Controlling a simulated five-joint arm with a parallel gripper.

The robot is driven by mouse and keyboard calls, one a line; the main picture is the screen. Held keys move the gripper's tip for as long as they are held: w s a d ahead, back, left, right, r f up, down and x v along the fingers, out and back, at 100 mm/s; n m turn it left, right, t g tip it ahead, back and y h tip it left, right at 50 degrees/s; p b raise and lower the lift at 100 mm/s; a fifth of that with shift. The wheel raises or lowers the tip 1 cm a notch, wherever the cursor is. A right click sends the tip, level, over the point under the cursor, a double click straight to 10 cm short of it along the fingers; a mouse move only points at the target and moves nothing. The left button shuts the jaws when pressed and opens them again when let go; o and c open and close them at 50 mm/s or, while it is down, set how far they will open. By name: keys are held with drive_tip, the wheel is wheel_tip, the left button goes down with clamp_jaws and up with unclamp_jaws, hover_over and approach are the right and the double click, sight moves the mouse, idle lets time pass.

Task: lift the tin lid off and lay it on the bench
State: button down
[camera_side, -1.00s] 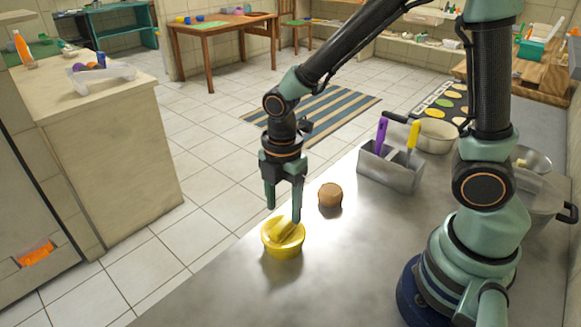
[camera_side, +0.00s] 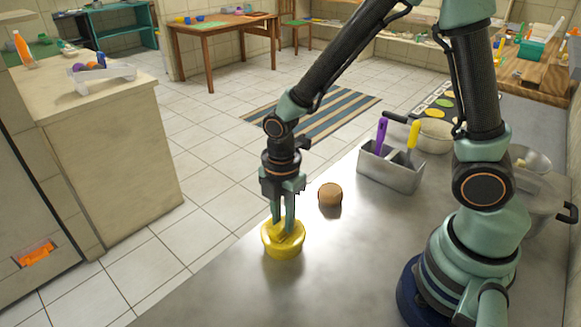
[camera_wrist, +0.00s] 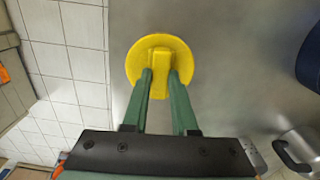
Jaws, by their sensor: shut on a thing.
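A round yellow tin (camera_side: 283,251) stands upright on the metal bench (camera_side: 217,287) near its left edge. Its yellow lid (camera_side: 299,231), with a raised bar across the middle, sits on top of it. In the wrist view the lid (camera_wrist: 137,60) is seen from above as a disc, and it hides the tin's body. My gripper (camera_side: 283,226) points down at the lid and is shut on its raised bar. In the wrist view my gripper (camera_wrist: 160,76) has one finger on each side of the bar.
A brown round object (camera_side: 330,194) stands close behind and right of the tin. A grey caddy (camera_side: 388,173) with purple and yellow handles and a pot (camera_side: 436,136) stand farther back. Bare bench lies in front and right of the tin.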

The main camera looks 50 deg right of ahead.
sight(282, 223)
wheel_tip(282, 223, up, 19)
drive_tip(key=a+f, duration=0.2)
drive_tip(key=a, duration=1.4)
drive_tip(key=shift+m, duration=0.4)
wheel_tip(282, 223, down, 16)
drive_tip(key=shift+s+a+r, duration=0.1)
drive_tip(key=shift+a+r, duration=0.05)
drive_tip(key=shift+f, duration=2.15)
drive_tip(key=shift+f, duration=0.15)
drive_tip(key=c, duration=0.7)
unclamp_jaws()
